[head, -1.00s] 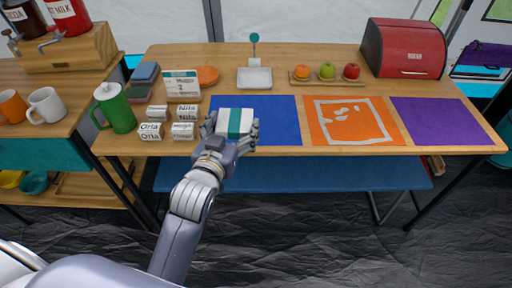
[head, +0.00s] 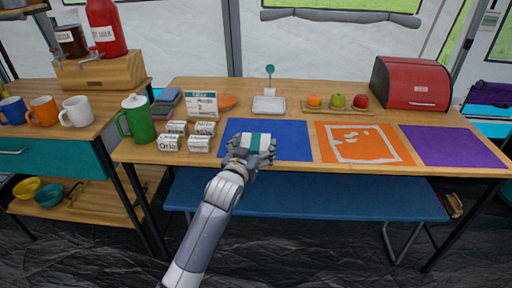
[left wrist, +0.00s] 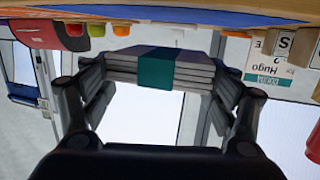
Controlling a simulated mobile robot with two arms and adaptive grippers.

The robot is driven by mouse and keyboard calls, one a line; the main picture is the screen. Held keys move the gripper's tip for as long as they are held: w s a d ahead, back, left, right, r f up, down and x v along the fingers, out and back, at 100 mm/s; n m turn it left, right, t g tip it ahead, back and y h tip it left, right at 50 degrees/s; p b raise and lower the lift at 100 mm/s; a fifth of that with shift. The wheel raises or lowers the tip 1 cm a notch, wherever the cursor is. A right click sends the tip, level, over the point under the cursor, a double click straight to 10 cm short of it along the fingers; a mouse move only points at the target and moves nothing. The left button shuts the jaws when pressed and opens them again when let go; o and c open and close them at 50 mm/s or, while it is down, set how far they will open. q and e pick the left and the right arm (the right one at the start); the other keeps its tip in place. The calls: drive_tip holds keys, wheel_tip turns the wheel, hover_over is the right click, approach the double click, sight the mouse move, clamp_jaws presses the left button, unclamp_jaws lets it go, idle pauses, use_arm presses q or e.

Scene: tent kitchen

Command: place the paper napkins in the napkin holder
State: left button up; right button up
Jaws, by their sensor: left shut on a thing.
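The paper napkins (head: 259,142) are a white folded stack with a teal band. My left gripper (head: 250,150) is shut on the stack at the front edge of the blue mat. In the left wrist view, the napkins (left wrist: 158,70) sit between the two fingers (left wrist: 160,85), layers showing edge-on. A white square tray with an upright teal-topped post, which looks like the napkin holder (head: 268,105), stands at the back of the table, beyond the blue mat. The napkins are apart from it. My right gripper is not in view.
The blue mat (head: 285,140), orange mat (head: 322,152) and purple mat (head: 455,145) lie along the front. A fruit board (head: 350,112) and red bread box (head: 410,84) stand right of the holder. Name cards (head: 199,145), a menu sign (head: 201,105) and a green pitcher (head: 138,122) stand left.

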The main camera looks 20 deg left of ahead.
sight(253, 138)
use_arm(q)
drive_tip(key=w, duration=0.2)
drive_tip(key=w+a, duration=0.1)
drive_tip(key=w, duration=0.2)
drive_tip(key=shift+w+a+f+b, duration=0.3)
drive_tip(key=shift+w+a+b, duration=0.05)
drive_tip(key=shift+w+a, duration=0.05)
drive_tip(key=shift+f+b, duration=0.45)
drive_tip(key=shift+f, duration=1.3)
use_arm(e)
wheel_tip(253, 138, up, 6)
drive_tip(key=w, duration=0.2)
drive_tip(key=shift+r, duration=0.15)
use_arm(q)
drive_tip(key=shift+f, duration=0.15)
drive_tip(key=o, duration=1.1)
drive_tip(key=shift+c, duration=0.2)
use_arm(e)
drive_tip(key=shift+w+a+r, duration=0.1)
